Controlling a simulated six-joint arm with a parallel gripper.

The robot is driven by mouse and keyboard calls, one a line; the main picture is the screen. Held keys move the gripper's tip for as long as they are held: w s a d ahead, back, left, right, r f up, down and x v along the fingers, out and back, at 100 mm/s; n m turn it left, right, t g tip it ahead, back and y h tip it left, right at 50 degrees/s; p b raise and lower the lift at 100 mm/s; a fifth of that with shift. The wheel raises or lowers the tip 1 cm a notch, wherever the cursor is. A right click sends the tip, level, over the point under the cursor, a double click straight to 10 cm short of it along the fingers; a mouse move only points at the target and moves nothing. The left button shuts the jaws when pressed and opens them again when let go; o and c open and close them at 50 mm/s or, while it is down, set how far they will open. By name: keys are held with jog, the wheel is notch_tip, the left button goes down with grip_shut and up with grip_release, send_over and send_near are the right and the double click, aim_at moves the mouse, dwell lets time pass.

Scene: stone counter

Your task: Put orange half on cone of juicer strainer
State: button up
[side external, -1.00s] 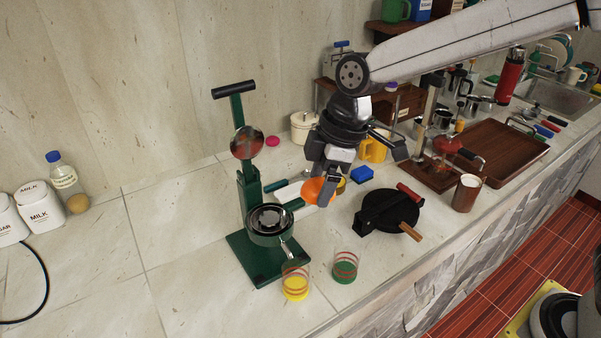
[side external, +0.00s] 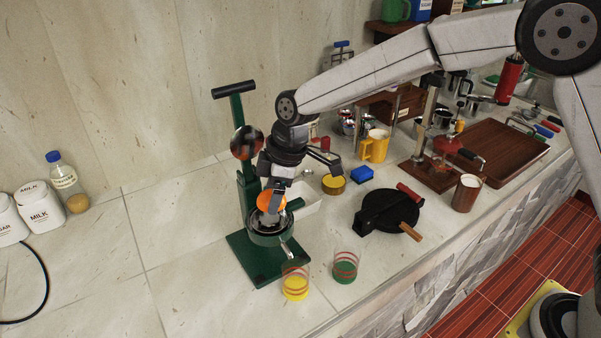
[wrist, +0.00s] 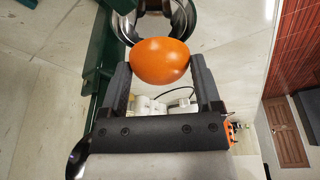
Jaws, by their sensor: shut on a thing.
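The orange half (side external: 268,202) is held between the fingertips of my gripper (side external: 272,200), just above the juicer's bowl in the side view. In the wrist view the orange half (wrist: 160,61) sits between both dark fingers, rounded skin in view; its cut face is hidden. The green juicer (side external: 243,180) stands on the counter with its lever raised. Its strainer bowl (side external: 258,238) is below the orange half, and the metal bowl edge (wrist: 184,22) shows beyond the fruit in the wrist view. The cone is mostly hidden. I cannot tell whether the fruit touches it.
The juicer's dark upper press cup (side external: 246,142) is close to my gripper on the left. Two striped glasses, one yellow (side external: 295,284) and one green (side external: 345,268), stand in front. A black round press (side external: 390,213) lies to the right.

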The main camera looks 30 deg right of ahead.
aim_at(272, 217)
jog(key=shift+w+a+f, duration=0.1)
jog(key=shift+w+f, duration=0.1)
jog(key=shift+f, duration=0.05)
jog(key=shift+w+a+f, duration=0.1)
jog(key=shift+w+f, duration=0.15)
jog(key=shift+f, duration=1.6)
jog(key=shift+f, duration=0.1)
jog(key=o, duration=1)
jog(key=shift+o, duration=0.2)
jog(key=v, duration=1.2)
